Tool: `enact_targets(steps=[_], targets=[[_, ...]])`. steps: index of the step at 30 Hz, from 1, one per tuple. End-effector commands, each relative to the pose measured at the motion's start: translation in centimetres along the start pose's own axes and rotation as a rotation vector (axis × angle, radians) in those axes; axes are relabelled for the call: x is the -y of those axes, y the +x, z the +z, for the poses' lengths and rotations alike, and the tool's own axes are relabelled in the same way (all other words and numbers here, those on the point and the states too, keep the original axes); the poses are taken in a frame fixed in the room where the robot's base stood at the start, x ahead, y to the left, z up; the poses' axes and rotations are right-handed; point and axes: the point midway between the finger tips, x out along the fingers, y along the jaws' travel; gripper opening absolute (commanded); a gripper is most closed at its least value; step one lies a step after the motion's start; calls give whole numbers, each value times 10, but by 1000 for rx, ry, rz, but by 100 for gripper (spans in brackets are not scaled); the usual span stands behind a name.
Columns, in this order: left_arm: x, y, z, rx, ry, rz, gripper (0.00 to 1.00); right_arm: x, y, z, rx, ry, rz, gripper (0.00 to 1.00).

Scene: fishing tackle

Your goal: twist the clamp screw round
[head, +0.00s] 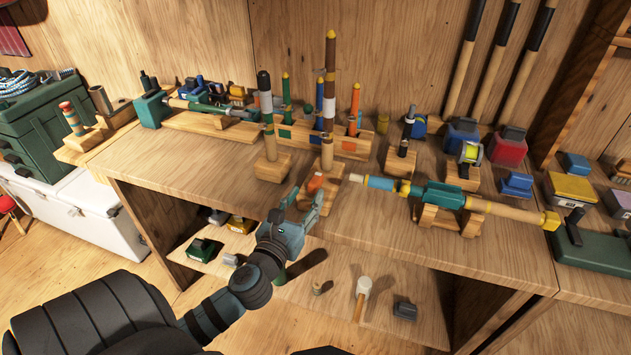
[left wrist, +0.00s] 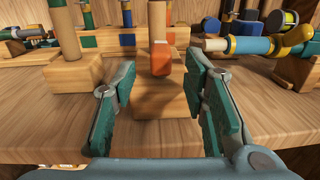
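An orange, flat-sided knob (head: 316,181), which looks like the clamp screw, sits on the front of a small wooden stand (head: 322,195) near the table's front edge. In the left wrist view the orange knob (left wrist: 160,58) is upright, near the centre, in front of a pale wooden post (left wrist: 157,22). My left gripper (head: 303,203) is open and empty at the table edge, facing the stand. In the left wrist view its green-padded fingers (left wrist: 160,95) stand wide to either side of the knob, short of it and not touching. My right gripper is not seen.
A tall banded rod (head: 328,100) rises from the stand. A wooden block with a dark-topped float (head: 265,95) stands close left. A teal-handled rod (head: 440,195) lies on cradles close right. A lower shelf (head: 335,290) holds a mallet (head: 362,292).

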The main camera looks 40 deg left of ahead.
Motion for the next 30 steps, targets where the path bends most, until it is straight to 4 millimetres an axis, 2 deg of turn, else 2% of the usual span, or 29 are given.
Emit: enact_targets(steps=[3, 9, 13, 20, 27, 28, 30], targets=[[0, 28, 1, 2, -1, 1, 40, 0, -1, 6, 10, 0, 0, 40], [0, 58, 0, -1, -2, 0, 40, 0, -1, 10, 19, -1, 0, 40], [0, 65, -1, -1, -3, -1, 40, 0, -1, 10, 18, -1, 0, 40], [0, 66, -1, -2, -3, -1, 40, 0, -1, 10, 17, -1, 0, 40], [0, 66, -1, -2, -3, -1, 3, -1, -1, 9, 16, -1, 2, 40], [0, 66, -1, -2, -3, -1, 0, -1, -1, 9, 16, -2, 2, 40], [0, 66, -1, -2, -3, -1, 0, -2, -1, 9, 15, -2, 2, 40]])
